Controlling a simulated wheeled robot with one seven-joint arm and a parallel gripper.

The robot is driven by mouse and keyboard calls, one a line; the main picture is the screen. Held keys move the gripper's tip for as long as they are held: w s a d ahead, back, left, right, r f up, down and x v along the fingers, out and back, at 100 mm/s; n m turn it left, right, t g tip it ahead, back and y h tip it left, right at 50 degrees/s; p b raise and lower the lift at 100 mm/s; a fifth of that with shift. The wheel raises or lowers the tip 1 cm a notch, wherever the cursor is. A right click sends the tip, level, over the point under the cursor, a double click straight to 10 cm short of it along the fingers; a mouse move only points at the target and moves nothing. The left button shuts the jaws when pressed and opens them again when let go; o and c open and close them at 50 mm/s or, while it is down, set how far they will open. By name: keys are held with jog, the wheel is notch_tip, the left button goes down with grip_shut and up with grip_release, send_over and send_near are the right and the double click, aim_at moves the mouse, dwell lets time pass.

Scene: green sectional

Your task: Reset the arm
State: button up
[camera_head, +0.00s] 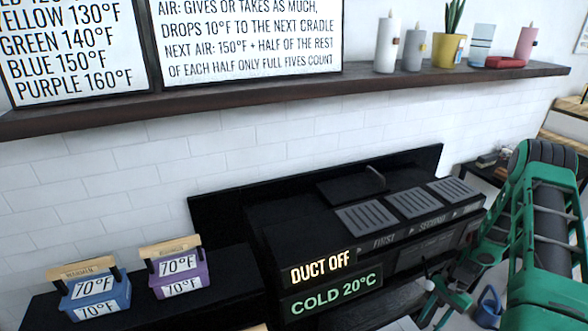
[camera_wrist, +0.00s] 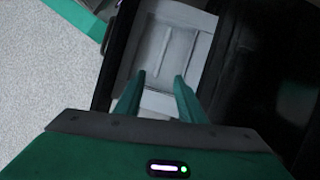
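My green arm (camera_head: 545,230) reaches down the right side of the head view, in front of the right end of the black duct machine (camera_head: 300,235). In the wrist view, the two green fingers of my gripper (camera_wrist: 160,76) stand apart with nothing held between them. Beyond the fingertips lies a pale grey panelled surface (camera_wrist: 172,45) in a dark frame; I cannot tell what it is or how far away. In the head view my gripper (camera_head: 445,298) is small and partly cut off at the lower edge, so its fingers are unclear there.
The machine shows "DUCT OFF" and "COLD 20°C". A blue box (camera_head: 95,295) and a purple box (camera_head: 180,274), both marked 70°F, stand on a black surface to its left. A dark shelf (camera_head: 270,97) holds signs, candles and a yellow pot (camera_head: 448,50).

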jog(key=s+r+n+h, duration=0.2)
jog(key=r, duration=1.4)
jog(key=s+r+n+h, duration=0.1)
jog(key=s+r, duration=0.1)
jog(key=r, duration=1.4)
jog(key=s+a+r+n+t, duration=0.1)
jog(key=s+a+r, duration=0.3)
jog(key=s+r, duration=0.4)
jog(key=s+a+r+n+t, duration=0.1)
jog(key=s+a+r, duration=0.3)
jog(key=s+r, duration=0.4)
jog(key=s, duration=0.4)
jog(key=shift+s+n+h, duration=0.25)
jog(key=shift+n+h, duration=0.15)
jog(key=shift+s, duration=0.1)
jog(key=shift+c, duration=0.6)
